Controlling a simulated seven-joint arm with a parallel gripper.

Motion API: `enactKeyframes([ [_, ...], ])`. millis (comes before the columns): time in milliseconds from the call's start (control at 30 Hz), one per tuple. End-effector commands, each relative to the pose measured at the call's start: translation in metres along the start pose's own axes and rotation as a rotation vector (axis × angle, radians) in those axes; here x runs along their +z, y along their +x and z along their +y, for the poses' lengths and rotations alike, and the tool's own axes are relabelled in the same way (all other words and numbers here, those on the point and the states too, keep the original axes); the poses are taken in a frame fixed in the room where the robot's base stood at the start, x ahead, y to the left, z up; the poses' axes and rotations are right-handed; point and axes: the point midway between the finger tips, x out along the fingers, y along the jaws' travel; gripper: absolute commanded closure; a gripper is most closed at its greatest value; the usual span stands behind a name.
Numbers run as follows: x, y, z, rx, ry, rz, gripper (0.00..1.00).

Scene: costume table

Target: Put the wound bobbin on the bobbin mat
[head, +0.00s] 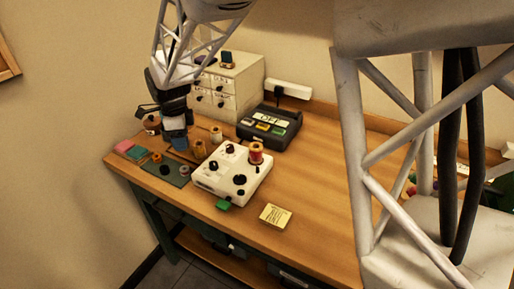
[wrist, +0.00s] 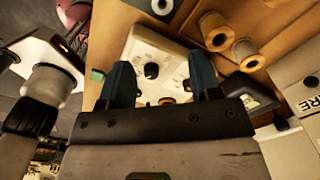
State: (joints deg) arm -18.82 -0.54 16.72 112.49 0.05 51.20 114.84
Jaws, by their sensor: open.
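The red wound bobbin (head: 256,152) stands on the right part of a white winder box (head: 232,177) with black knobs. My gripper (head: 175,141) is above the table behind the mat, left of the bobbin. In the wrist view my gripper (wrist: 163,78) is open, its blue fingers apart with the white box (wrist: 152,48) beyond them.
Thread spools (head: 199,149) stand behind the winder box and show in the wrist view (wrist: 214,30). A black device (head: 269,128) and a white drawer cabinet (head: 229,84) stand at the back.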

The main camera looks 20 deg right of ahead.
Motion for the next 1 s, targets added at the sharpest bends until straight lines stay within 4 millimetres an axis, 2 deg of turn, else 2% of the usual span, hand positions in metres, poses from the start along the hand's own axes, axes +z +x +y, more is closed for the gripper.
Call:
enactKeyframes([
  [33, -0.005, -0.011, 0.004, -0.013, -0.025, -0.006, 0.42],
  [267, -0.046, -0.042, 0.033, -0.044, -0.224, -0.011, 0.42],
  [467, -0.09, -0.066, 0.069, -0.075, -0.447, -0.006, 0.42],
  [700, -0.137, -0.088, 0.118, -0.11, -0.716, 0.012, 0.42],
  [1000, -0.187, -0.102, 0.183, -0.15, -1.052, 0.055, 0.42],
])
